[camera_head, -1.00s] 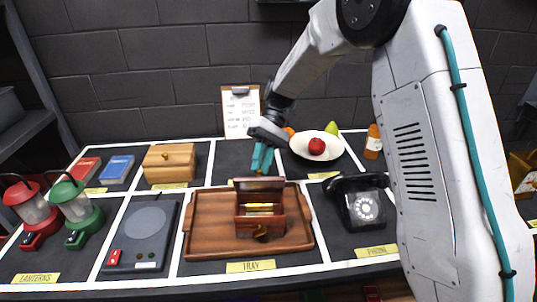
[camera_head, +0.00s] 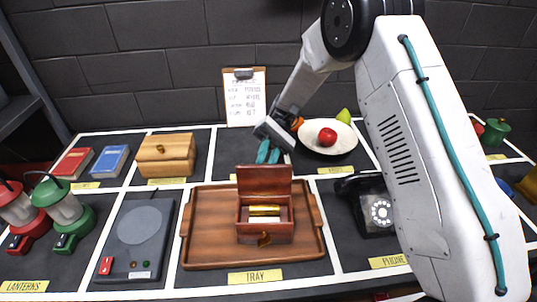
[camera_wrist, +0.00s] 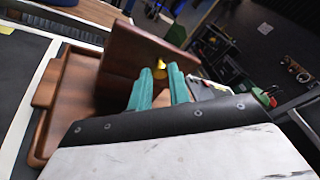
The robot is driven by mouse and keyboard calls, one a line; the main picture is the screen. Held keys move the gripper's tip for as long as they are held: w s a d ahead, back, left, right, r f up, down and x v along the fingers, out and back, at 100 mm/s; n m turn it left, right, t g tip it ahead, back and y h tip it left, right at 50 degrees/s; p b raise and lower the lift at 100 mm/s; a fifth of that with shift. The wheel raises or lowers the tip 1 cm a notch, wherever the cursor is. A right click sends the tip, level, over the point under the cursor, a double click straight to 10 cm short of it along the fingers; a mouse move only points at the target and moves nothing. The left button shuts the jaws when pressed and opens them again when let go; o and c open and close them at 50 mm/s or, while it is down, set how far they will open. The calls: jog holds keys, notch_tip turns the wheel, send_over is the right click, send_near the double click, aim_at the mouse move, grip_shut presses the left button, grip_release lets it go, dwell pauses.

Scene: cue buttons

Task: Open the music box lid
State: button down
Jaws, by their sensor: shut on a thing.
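The dark red wooden music box (camera_head: 265,232) sits on the brown tray (camera_head: 205,235). Its lid (camera_head: 264,180) stands raised at the back, and a brass cylinder (camera_head: 265,210) shows inside. A brass piece is at the front of the box. My gripper (camera_head: 268,158) is behind the lid, its teal fingers pointing down; their tips are hidden by the lid in the head view. In the wrist view the teal fingers (camera_wrist: 161,76) are shut on a brass knob (camera_wrist: 160,69) at the outer face of the lid (camera_wrist: 140,52).
A black phone (camera_head: 372,212) stands right of the tray, and a grey device (camera_head: 140,235) lies left. A wooden box (camera_head: 165,155), a clipboard (camera_head: 243,100) and a white plate (camera_head: 345,138) with fruit are behind. Lanterns (camera_head: 68,210) stand at far left.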

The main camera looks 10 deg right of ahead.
jog(key=shift+f, duration=0.2)
jog(key=c, duration=1.3)
grip_release()
jog(key=shift+r, duration=0.1)
